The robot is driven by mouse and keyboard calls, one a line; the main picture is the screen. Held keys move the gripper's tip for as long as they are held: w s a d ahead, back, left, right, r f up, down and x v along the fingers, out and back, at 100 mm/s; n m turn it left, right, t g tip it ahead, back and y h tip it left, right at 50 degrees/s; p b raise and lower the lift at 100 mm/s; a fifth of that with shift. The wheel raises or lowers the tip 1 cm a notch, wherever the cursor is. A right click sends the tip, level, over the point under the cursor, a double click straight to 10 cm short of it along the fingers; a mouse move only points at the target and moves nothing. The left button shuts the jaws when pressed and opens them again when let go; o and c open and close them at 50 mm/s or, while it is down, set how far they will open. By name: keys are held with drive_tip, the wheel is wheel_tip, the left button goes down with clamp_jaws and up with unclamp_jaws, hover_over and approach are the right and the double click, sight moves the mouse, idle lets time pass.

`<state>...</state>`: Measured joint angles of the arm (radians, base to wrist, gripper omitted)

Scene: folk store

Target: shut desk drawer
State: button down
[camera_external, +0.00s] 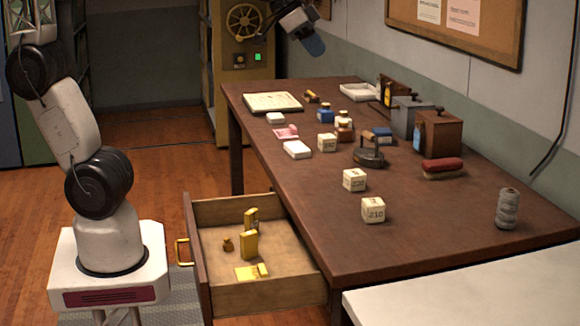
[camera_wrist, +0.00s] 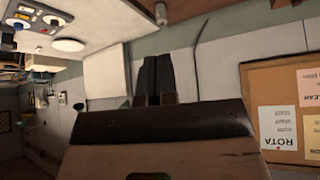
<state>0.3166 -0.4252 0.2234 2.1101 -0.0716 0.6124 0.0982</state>
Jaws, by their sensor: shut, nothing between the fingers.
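The desk (camera_external: 420,235) has a wooden drawer (camera_external: 197,262) pulled well out on its left side. A brass handle (camera_external: 183,252) is on the drawer's front panel. Inside the drawer are several small yellow items (camera_external: 249,244), some upright and some flat. The wrist view does not show the drawer.
A white surface (camera_external: 470,290) stands at the front right. A noticeboard (camera_external: 455,28) hangs on the wall.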

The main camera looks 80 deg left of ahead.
drive_tip(key=w+d+f+m+h, duration=0.1)
drive_tip(key=w+d+f+m, duration=0.1)
drive_tip(key=d, duration=0.6)
drive_tip(key=w+d+f+m, duration=0.1)
drive_tip(key=d+f, duration=0.1)
drive_tip(key=d, duration=0.6)
drive_tip(key=s+d+f+m+g+y, duration=0.25)
drive_tip(key=s+d+f, duration=0.25)
drive_tip(key=s+f, duration=0.5)
drive_tip(key=s+d+f+m+g+y, duration=0.25)
drive_tip(key=s+d+f, duration=0.35)
drive_tip(key=f, duration=0.7)
drive_tip(key=s+a+f+m+t+y, duration=0.1)
drive_tip(key=s+a+f+m+y, duration=0.15)
drive_tip(key=s+f, duration=0.7)
drive_tip(key=s+a+f+m+t+y, duration=0.1)
drive_tip(key=s+a+f+m+y, duration=0.2)
drive_tip(key=s+f, duration=0.65)
drive_tip(key=s+a+f+m+t+h, duration=0.2)
drive_tip(key=s+a+m+t+h, duration=0.1)
drive_tip(key=s+a+m+t, duration=0.4)
drive_tip(key=s+a+f+m+t+h, duration=0.3)
drive_tip(key=s+a+m+t, duration=0.4)
drive_tip(key=a+m, duration=0.3)
drive_tip(key=shift+s+f+m+h, duration=0.15)
drive_tip(key=shift+f+m+h, duration=0.1)
drive_tip(key=shift+m+h, duration=0.3)
